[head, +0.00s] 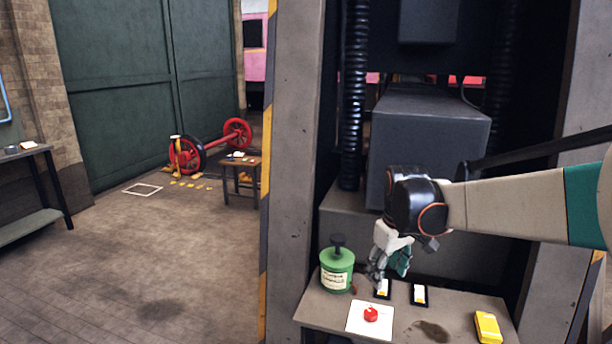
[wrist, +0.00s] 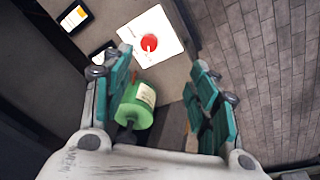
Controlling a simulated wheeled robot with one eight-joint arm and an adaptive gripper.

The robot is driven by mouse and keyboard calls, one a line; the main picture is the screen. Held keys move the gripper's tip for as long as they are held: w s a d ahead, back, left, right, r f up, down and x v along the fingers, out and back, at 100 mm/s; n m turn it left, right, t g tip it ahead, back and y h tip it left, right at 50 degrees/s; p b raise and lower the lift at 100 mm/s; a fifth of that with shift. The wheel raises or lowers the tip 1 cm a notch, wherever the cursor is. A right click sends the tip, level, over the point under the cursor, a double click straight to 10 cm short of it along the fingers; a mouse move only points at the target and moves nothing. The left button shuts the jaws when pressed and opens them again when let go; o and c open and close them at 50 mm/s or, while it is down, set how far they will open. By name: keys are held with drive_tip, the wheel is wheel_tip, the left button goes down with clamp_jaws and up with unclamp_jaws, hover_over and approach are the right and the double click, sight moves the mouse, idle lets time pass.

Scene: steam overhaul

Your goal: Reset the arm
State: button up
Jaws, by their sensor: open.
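My arm reaches in from the right in the head view, and my gripper (head: 388,266) hangs low over the small bench (head: 456,325). In the wrist view my gripper (wrist: 165,95) is open, its two teal-padded fingers well apart with nothing held between them. A green canister (head: 337,270) with a dark knob stands upright on the bench left of my gripper. In the wrist view the canister (wrist: 135,128) shows beyond the fingers, partly hidden by the left one.
A red button on a white plate (head: 357,325), two dark-framed yellow-white cards (head: 419,294) and a yellow box (head: 488,327) are on the bench. A grey machine housing (head: 425,140) stands behind. Open floor (head: 150,250) lies left of the striped post, with a red wheelset (head: 188,157) beyond.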

drive_tip(key=s+r+m+t, duration=0.1)
drive_tip(key=s+r, duration=0.2)
drive_tip(key=s, duration=0.4)
drive_tip(key=s+r+m+t, duration=0.1)
drive_tip(key=s+r+m, duration=0.15)
drive_tip(key=s, duration=0.35)
drive_tip(key=s+f+m+t, duration=0.2)
drive_tip(key=s+f+t, duration=0.1)
drive_tip(key=s, duration=1)
drive_tip(key=shift+s, duration=0.2)
drive_tip(key=shift+d, duration=0.1)
